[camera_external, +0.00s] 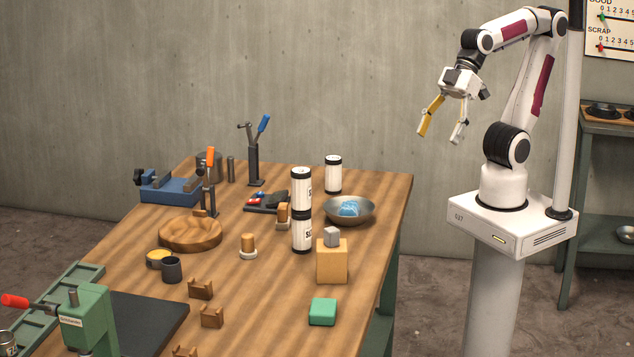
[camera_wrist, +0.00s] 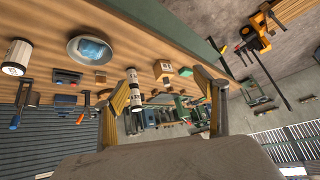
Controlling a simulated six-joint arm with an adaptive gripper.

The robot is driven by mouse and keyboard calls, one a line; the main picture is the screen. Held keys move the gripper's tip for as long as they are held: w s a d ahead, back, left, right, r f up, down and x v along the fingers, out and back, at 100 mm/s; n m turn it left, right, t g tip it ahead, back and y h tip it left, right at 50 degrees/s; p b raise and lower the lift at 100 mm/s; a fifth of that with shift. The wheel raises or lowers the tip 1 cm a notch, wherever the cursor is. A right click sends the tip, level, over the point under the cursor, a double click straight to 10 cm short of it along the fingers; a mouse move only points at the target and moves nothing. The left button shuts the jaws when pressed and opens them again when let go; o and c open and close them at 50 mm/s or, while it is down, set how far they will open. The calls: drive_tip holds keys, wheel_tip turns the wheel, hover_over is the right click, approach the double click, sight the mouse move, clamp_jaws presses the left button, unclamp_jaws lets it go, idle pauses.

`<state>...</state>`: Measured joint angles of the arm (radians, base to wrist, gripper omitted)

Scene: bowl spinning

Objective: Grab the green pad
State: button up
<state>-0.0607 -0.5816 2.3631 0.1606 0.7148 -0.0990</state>
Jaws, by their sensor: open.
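The green pad (camera_external: 323,311) is a small rounded green block lying flat on the wooden table, near its front right edge. In the wrist view it shows as a small green block (camera_wrist: 185,71) between the two fingers, far off. My gripper (camera_external: 440,136) is open and empty. It hangs high in the air to the right of the table, well above and apart from the pad. Nothing touches the pad.
A wooden block (camera_external: 332,263) with a grey cube on top stands just behind the pad. Stacked white cans (camera_external: 302,208) and a metal bowl (camera_external: 362,212) with blue contents stand farther back. Brown notched blocks (camera_external: 201,289) lie to the left. Table around the pad is clear.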

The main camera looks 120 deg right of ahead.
drive_tip(key=w+a+r+t+y, duration=0.15)
drive_tip(key=w+a+r, duration=0.25)
drive_tip(key=w, duration=0.4)
drive_tip(key=w+a+r+t, duration=0.2)
drive_tip(key=w+a+r, duration=0.15)
drive_tip(key=w, duration=0.45)
drive_tip(key=w+a+r+t+y, duration=0.1)
drive_tip(key=w+a+r, duration=0.25)
drive_tip(key=w, duration=0.45)
drive_tip(key=m+t+h, duration=0.4)
drive_tip(key=m+h, duration=0.1)
hover_over(323, 306)
drive_tip(key=s, duration=0.2)
wheel_tip(323, 306, down, 6)
drive_tip(key=s+a+f+m+g+h, duration=0.1)
drive_tip(key=f+h, duration=0.1)
drive_tip(key=f, duration=0.7)
drive_tip(key=s+a+f+m+g+h, duration=0.1)
drive_tip(key=a+f+g+h, duration=0.1)
drive_tip(key=f, duration=0.6)
drive_tip(key=s+a+f+m+g+h, duration=0.1)
drive_tip(key=f+g+h, duration=0.1)
drive_tip(key=f, duration=0.7)
drive_tip(key=shift+a+f+h, duration=0.15)
drive_tip(key=shift+f+h, duration=0.15)
drive_tip(key=shift+h, duration=0.45)
drive_tip(key=shift+s+f, duration=0.3)
drive_tip(key=shift+f, duration=0.1)
drive_tip(key=shift+x, duration=1.3)
